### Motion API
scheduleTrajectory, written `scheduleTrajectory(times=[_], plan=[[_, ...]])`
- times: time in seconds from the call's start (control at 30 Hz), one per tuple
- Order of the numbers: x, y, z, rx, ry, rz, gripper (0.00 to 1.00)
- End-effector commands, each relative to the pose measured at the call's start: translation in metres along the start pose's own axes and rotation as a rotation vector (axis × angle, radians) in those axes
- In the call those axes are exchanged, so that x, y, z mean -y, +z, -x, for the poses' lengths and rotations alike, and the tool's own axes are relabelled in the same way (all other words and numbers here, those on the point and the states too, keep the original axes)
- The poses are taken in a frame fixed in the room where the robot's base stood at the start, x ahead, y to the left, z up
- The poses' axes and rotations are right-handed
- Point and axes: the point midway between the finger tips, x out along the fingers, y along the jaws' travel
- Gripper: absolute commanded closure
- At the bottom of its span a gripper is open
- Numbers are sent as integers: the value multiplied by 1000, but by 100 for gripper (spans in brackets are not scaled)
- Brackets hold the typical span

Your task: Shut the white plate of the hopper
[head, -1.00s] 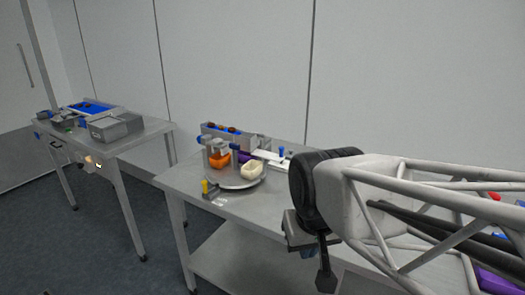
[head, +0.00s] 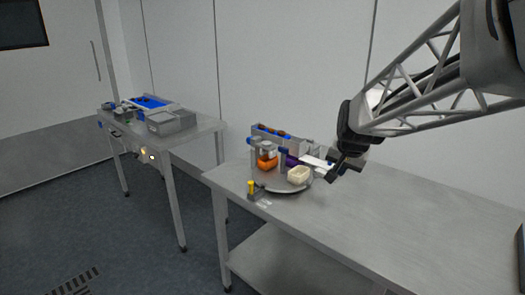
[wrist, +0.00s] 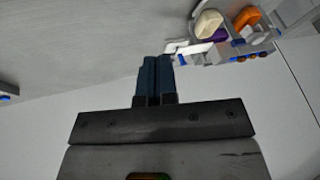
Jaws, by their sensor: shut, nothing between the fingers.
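The hopper (head: 288,141) is a long grey box with dark dates on blue inside, at the back of the near table. Its white plate (head: 316,161) sticks out at the hopper's right front. The plate also shows in the wrist view (wrist: 192,48), just beyond and right of my fingertips. My gripper (head: 333,165) is at the right end of the plate in the head view, shut and empty. Its dark blue fingers also show together in the wrist view (wrist: 155,62). I cannot tell whether they touch the plate.
A cream tub (head: 299,174) stands on a round grey turntable (head: 275,188). An orange tub (head: 267,163) and a purple one (head: 292,160) are close to the hopper. A yellow-topped post (head: 251,187) is at the front left. The table's right side (head: 430,205) is mostly clear.

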Motion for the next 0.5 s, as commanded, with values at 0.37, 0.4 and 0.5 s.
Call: scheduleTrajectory(times=[0.37, 0.4, 0.5], plan=[[1, -101, -71, -84, -23, -188, 100], [0, -112, -80, -93, -26, -209, 100], [-2, -137, -100, -117, -33, -259, 100]])
